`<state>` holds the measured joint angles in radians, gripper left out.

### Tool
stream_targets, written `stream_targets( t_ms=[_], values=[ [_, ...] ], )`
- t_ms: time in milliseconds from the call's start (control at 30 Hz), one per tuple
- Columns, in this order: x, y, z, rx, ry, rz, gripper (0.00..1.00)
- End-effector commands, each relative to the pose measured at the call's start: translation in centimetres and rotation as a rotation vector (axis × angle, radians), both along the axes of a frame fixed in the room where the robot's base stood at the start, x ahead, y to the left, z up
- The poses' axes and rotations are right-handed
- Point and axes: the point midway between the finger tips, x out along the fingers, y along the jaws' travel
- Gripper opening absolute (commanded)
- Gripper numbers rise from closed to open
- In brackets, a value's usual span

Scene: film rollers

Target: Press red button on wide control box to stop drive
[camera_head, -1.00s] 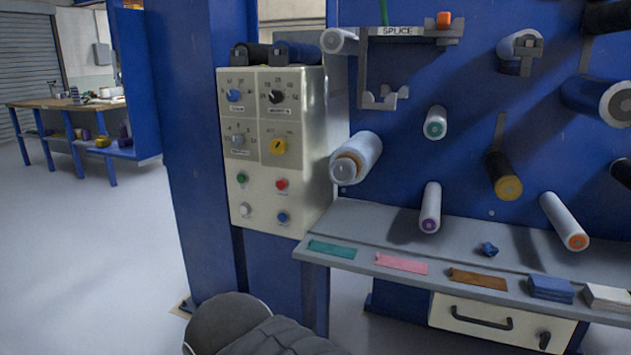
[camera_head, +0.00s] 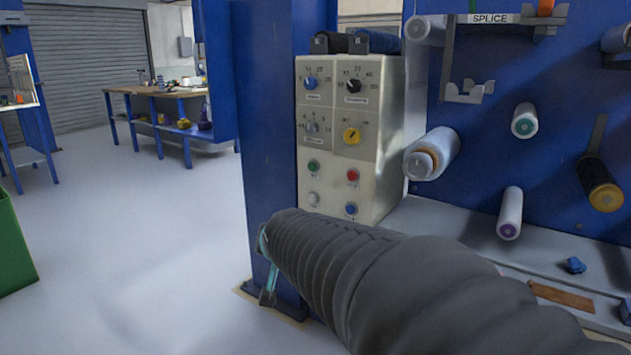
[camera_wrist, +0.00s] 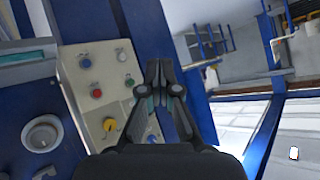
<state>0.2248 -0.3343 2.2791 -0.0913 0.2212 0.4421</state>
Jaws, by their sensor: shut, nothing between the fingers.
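The cream control box (camera_head: 382,133) is mounted by a blue post. Its red button (camera_head: 352,175) is right of the green button (camera_head: 313,167) and above the blue button (camera_head: 351,209); a white button (camera_head: 313,198) is below the green. In the wrist view the box appears turned, with the red button (camera_wrist: 96,92) left of my gripper (camera_wrist: 158,68). My gripper is shut and empty, its tips over the box's edge nearest the green button, apart from the red button. In the head view my dark sleeved arm hides most of the gripper.
The blue post (camera_head: 275,120) stands left of the box. White rollers (camera_head: 433,153) and a grey shelf (camera_head: 455,215) are on its right. A yellow knob (camera_head: 352,135) is above the red button. The floor at left is open, with a green bin (camera_head: 12,250) at the edge.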

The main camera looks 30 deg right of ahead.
Motion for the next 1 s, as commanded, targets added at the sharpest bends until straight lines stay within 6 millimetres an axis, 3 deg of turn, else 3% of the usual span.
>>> stream_targets(
  t_ms=[33,200,433,600,700,833,1000],
  values=[
    [2.2,-2.0,-0.3,0.021,-0.054,-0.047,0.00],
    [8.7,-8.3,0.5,0.104,-0.288,-0.173,0.00],
    [14.7,-17.5,0.2,0.228,-0.608,-0.269,0.00],
    [16.6,-23.2,-0.8,0.316,-0.807,-0.285,0.00],
    [16.9,-25.3,-1.3,0.354,-0.889,-0.281,0.00],
    [17.1,-26.9,-1.6,0.383,-0.951,-0.272,0.00],
    [17.1,-27.3,-1.5,0.394,-0.972,-0.267,0.00]
  ],
)
